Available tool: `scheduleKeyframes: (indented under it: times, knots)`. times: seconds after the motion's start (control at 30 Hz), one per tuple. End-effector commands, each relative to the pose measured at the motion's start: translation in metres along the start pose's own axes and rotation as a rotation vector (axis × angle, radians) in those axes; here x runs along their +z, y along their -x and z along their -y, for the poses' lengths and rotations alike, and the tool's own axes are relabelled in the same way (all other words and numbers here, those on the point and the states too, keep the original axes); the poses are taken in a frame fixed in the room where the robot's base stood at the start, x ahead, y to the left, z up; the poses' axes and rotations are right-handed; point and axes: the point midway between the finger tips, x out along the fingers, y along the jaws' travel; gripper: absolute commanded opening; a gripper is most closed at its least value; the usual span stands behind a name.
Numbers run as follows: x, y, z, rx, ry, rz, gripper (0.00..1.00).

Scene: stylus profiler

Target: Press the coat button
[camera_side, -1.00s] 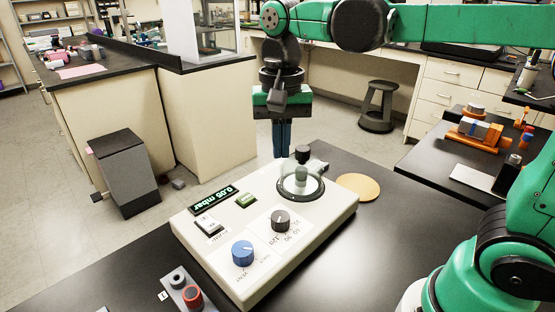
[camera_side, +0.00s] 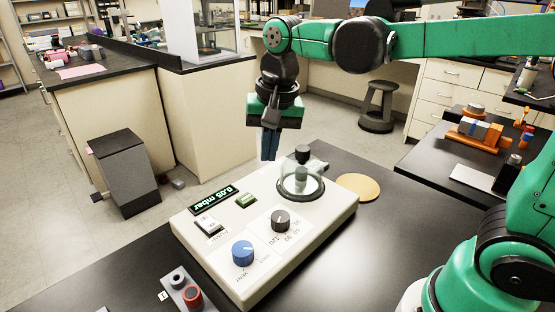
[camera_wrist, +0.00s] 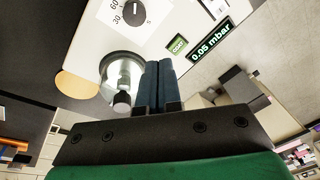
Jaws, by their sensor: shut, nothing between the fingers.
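The coat button (camera_side: 246,201) is a small green button on top of the white coater box (camera_side: 318,217), beside the display reading 0.05 mbar (camera_side: 213,199). The button, marked COAT, also shows in the wrist view (camera_wrist: 178,44), just above and to the right of the fingertips. My gripper (camera_side: 268,158) is shut and empty, its blue fingers together and pointing down. It hangs above and behind the box's back edge, apart from the button. In the wrist view my gripper (camera_wrist: 158,66) points toward the box between the glass chamber and the display.
A glass chamber with a black knob (camera_side: 301,183) stands close to the right of my fingers. The box also carries a blue knob (camera_side: 242,253), a dark dial (camera_side: 280,220) and a rocker switch (camera_side: 208,226). A tan disc (camera_side: 357,187) lies on the black table.

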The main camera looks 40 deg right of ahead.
Motion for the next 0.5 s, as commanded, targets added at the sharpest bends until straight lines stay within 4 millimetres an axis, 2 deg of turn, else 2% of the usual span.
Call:
scheduleKeyframes:
  times: [0.1,0.2,0.33,0.5]
  knots:
    - [-0.017,-0.019,0.014,-0.142,-0.001,-0.139,0.0]
    - [-0.03,-0.029,0.025,-0.26,0.0,-0.258,0.0]
    - [-0.041,-0.033,0.033,-0.377,0.0,-0.379,0.0]
    - [-0.047,-0.032,0.037,-0.446,0.001,-0.451,0.0]
